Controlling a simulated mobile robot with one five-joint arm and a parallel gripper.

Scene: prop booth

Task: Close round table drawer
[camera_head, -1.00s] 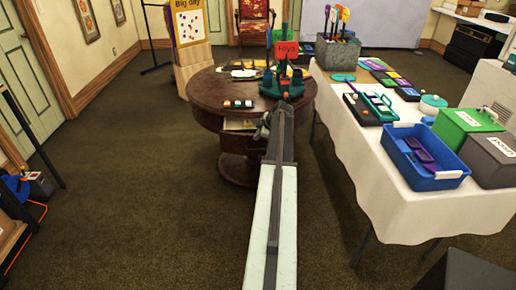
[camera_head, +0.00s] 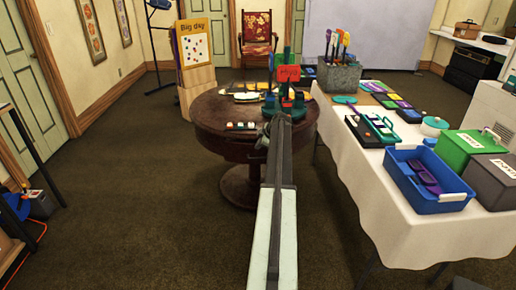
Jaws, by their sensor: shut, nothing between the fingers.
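The round table (camera_head: 205,112) is dark reddish wood on a thick pedestal and stands ahead, near the middle of the head view. My arm reaches forward to its front edge. My gripper (camera_head: 264,141) is small and dark at the front right of the table's side, partly hidden by my arm. It looks shut and empty; I cannot tell whether it touches the table. The table's side below the top is in shade. No drawer clearly sticks out of it, and my arm covers its right part.
Small blocks, papers and a red sign (camera_head: 289,74) stand on the round table. A long white-clothed table (camera_head: 350,175) runs close on the right, with a blue bin (camera_head: 430,206) on it. A display stand (camera_head: 196,55) is behind left.

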